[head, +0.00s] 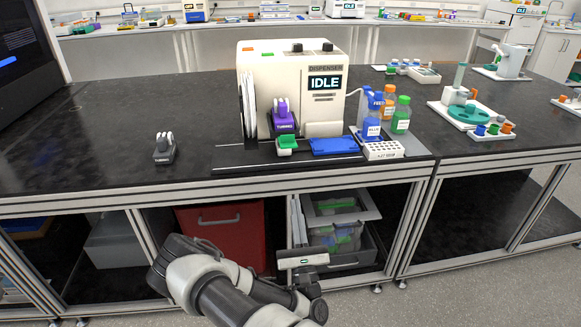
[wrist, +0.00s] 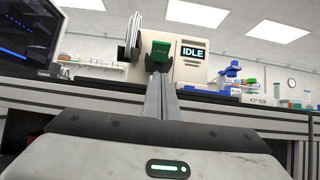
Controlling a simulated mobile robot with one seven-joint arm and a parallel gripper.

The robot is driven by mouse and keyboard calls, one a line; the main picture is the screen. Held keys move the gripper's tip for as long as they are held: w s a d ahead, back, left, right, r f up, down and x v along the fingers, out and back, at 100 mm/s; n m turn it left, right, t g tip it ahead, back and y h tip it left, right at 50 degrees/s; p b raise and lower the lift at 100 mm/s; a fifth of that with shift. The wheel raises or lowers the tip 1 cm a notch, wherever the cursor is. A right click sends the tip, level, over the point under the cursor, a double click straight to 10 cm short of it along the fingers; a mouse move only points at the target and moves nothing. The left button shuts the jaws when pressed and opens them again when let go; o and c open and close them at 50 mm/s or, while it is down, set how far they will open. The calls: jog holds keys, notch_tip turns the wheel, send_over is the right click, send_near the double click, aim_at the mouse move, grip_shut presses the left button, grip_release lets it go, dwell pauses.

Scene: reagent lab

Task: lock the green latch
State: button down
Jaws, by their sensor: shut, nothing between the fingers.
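The green latch (head: 287,142) is a small green block at the front foot of the white dispenser (head: 318,112), just below a purple tubing cassette (head: 283,118). In the wrist view the green latch (wrist: 161,50) shows its face, straight beyond my fingertips, with small unreadable lettering. My gripper (head: 295,200) is in front of the bench, lower than the latch and apart from it in the head view. In the wrist view its grey fingers (wrist: 162,78) are together with nothing between them. The dispenser screen reads IDLE.
A blue tray (head: 334,146) and a white tube rack (head: 383,150) lie to the right of the latch. Blue, orange and green bottles stand behind the rack. A dark tubing cassette (head: 164,149) stands on clear bench at left. The bench front edge lies near my gripper.

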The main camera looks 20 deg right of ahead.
jog(key=b, duration=0.2)
send_near(289, 147)
jog(key=w+d+r, duration=0.2)
jog(key=w, duration=0.3)
jog(key=shift+w+r, duration=0.15)
jog(key=shift+a+r+p, duration=0.15)
jog(key=shift+p, duration=0.35)
